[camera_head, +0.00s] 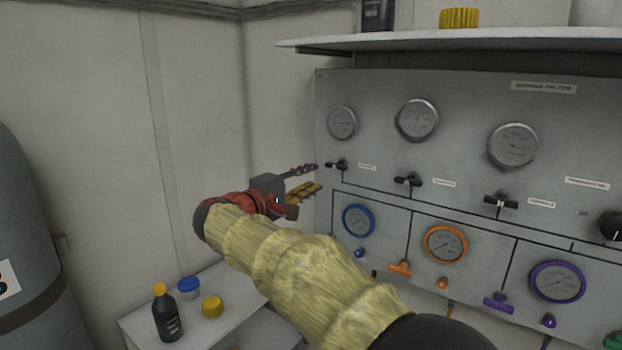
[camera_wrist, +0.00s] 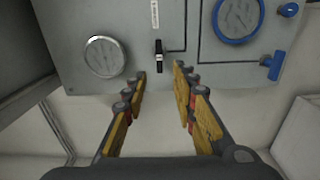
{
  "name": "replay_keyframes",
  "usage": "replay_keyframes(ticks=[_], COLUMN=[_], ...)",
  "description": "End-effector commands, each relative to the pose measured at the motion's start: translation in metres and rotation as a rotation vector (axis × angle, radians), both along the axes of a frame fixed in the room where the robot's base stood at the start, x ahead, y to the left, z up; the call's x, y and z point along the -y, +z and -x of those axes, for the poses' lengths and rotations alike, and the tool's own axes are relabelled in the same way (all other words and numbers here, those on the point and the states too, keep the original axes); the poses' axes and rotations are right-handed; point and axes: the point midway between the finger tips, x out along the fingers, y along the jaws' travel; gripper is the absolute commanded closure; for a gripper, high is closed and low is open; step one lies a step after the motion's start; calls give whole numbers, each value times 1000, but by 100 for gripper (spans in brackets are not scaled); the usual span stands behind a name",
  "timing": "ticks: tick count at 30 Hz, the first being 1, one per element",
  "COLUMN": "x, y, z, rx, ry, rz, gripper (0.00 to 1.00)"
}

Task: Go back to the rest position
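My gripper (camera_head: 312,178) is in front of the left edge of the grey air panel (camera_head: 378,88), with its fingers pointing right towards a small black valve handle (camera_head: 338,164). In the wrist view my gripper (camera_wrist: 160,72) has its two yellow-padded fingers spread apart with nothing between them. The black handle (camera_wrist: 158,55) shows just beyond the fingertips, roughly midway between them. The fingers look apart from the handle, though the exact gap is hard to tell. My arm in its yellowish sleeve reaches in from the lower right and hides part of the panel's lower left.
A white side table (camera_head: 140,322) at the lower left bears a dark bottle (camera_head: 167,318) with a yellow cap, a blue lid (camera_head: 203,287) and a yellow lid (camera_head: 212,306). A grey cylinder (camera_head: 30,240) stands far left. A white shelf (camera_head: 450,40) juts out above the panel.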

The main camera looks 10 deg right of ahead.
Motion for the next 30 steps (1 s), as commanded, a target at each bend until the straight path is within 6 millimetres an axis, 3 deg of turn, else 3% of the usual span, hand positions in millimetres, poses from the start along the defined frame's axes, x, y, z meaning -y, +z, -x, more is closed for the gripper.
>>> replay_keyframes(ticks=[5,7,11,14,18,21,24,30], x=[-2,-4,-7,-6,13,27,38,44], y=[-1,-16,-79,-139,-202,-234,-256,-278], z=[-2,-4,3,30,100,160,225,334], rx=[-15,-53,-186,-326,-487,-563,-600,-565], ry=[9,20,33,37,8,-29,-72,-154], rz=[8,-20,-97,-211,-443,-636,-842,-1218], gripper=[72,72,72,72,72,72,72,72])
